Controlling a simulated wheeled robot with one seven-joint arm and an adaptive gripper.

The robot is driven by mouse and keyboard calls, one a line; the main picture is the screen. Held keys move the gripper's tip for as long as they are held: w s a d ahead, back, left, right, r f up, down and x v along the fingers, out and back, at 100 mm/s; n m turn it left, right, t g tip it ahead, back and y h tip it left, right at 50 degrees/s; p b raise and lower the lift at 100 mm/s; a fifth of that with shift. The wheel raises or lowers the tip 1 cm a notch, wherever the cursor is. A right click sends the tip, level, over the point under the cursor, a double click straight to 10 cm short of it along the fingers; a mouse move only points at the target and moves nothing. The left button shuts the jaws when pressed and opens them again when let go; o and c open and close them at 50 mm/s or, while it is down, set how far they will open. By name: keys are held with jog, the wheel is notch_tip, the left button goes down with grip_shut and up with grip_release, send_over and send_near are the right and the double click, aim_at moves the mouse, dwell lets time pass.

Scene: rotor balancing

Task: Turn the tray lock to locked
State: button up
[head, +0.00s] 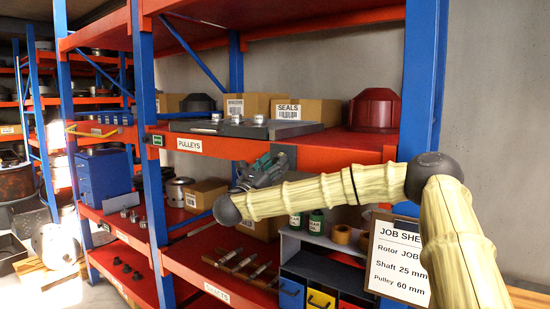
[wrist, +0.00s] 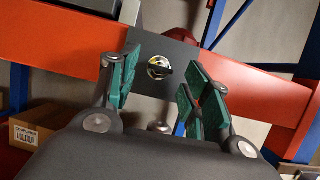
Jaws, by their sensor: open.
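The tray lock (wrist: 159,68) is a round silver knob with a dark and yellowish centre. It sits on a dark plate (wrist: 172,42) on the orange shelf front, in the wrist view. My gripper (wrist: 160,78) is open, with its green-padded fingers on the left and right of the knob and nothing held. I cannot tell how far the fingertips are from the plate, or which way the lock is set. In the head view my gripper (head: 262,170) is at the front of the pulleys shelf, below the grey tray (head: 310,126); the lock's face is hidden there.
Several silver pulleys (head: 255,119) stand on the tray. A dark red housing (head: 375,109) stands to its right, and cardboard boxes (head: 300,107) stand behind. Below are the shafts shelf (head: 205,258) and green-labelled bottles (head: 316,222). A job sheet (head: 399,258) hangs by my arm.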

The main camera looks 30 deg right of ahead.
jog(key=shift+w+d+r, duration=0.15)
jog(key=shift+d, duration=0.25)
jog(key=c, duration=1)
